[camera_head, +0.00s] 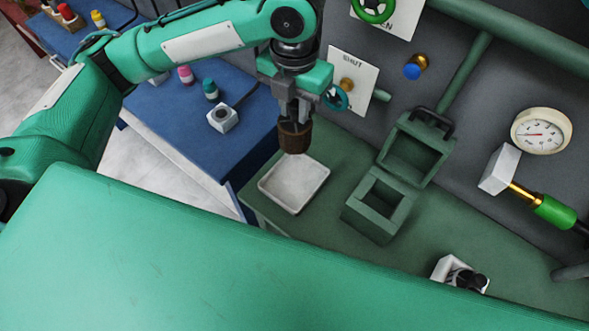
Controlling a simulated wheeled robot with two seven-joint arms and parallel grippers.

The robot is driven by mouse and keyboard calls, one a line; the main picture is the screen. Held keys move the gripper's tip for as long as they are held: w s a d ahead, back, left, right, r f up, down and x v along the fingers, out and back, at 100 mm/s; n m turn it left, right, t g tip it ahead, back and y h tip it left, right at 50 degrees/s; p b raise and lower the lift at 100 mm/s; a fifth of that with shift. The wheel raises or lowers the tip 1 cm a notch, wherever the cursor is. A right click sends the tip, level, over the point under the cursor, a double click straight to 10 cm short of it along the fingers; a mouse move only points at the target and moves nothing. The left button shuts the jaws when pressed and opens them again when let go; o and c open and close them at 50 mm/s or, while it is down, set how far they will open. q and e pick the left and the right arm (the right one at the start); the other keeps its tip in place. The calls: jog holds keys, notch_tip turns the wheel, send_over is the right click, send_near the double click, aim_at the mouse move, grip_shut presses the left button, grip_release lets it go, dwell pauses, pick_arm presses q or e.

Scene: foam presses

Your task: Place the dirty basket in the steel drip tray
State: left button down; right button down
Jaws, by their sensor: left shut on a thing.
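My left gripper (291,108) comes in from the upper left and points down. It is shut on the brown, dirty basket (295,137), a small round cup. The basket hangs over the back edge of the steel drip tray (294,185), a shallow pale square tray with a raised rim. The tray looks empty and sits at the left end of the green bench. I cannot tell the exact height of the basket above it. My right gripper is not in view.
An open green press box (385,205) with its lid up stands right of the tray. A wall with a SHUT sign (352,75) and a gauge (541,131) rises behind. A blue table (175,125) with a white block (222,119) stands left. A white holder (460,272) sits front right.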

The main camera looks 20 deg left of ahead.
aim_at(294, 128)
pick_arm(q)
notch_tip(294, 128, down, 18)
jog(key=p, duration=0.2)
jog(key=shift+f, duration=0.2)
jog(key=c, duration=1.2)
grip_release()
jog(key=shift+c, duration=0.2)
notch_tip(294, 128, up, 12)
jog(key=shift+r+b, duration=0.15)
jog(key=shift+b, duration=0.9)
